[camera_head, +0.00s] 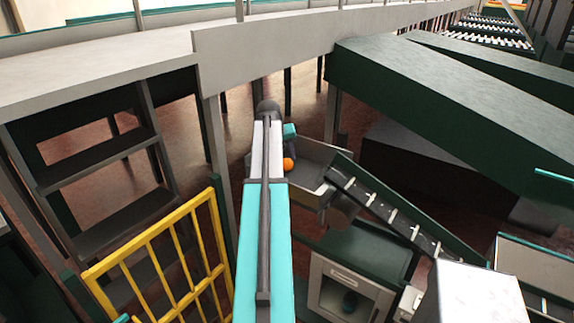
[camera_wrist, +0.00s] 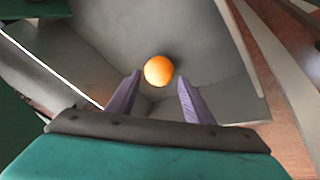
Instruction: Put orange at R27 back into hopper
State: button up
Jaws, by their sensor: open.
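One orange (camera_head: 288,164) lies inside a grey open hopper (camera_head: 318,152), near its left side in the head view. The orange also shows in the wrist view (camera_wrist: 158,71), resting on the bare grey floor of the hopper (camera_wrist: 110,35). My gripper (camera_wrist: 158,82) is open, its two purple fingers apart, pointing down into the hopper. The orange lies just beyond the fingertips, about centred between them, with nothing visibly touching it. In the head view my arm covers the left part of the hopper and most of the gripper. No R27 label is legible.
A dark conveyor with pale cleats (camera_head: 390,213) meets the hopper's right side. A yellow railing (camera_head: 165,262) stands at left, beside dark shelves (camera_head: 97,160). A grey beam (camera_head: 290,42) and a large green chute (camera_head: 450,105) lie behind. A green-topped cabinet (camera_head: 360,250) stands in front.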

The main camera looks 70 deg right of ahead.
aim_at(285, 160)
jog(key=shift+p+x, duration=1.1)
jog(key=shift+x, duration=1.1)
jog(key=shift+d, duration=0.1)
jog(key=shift+c, duration=0.5)
jog(key=shift+r, duration=0.1)
jog(key=c, duration=0.7)
jog(key=shift+c, duration=0.2)
jog(key=shift+r+b, duration=2)
jog(key=shift+r, duration=3)
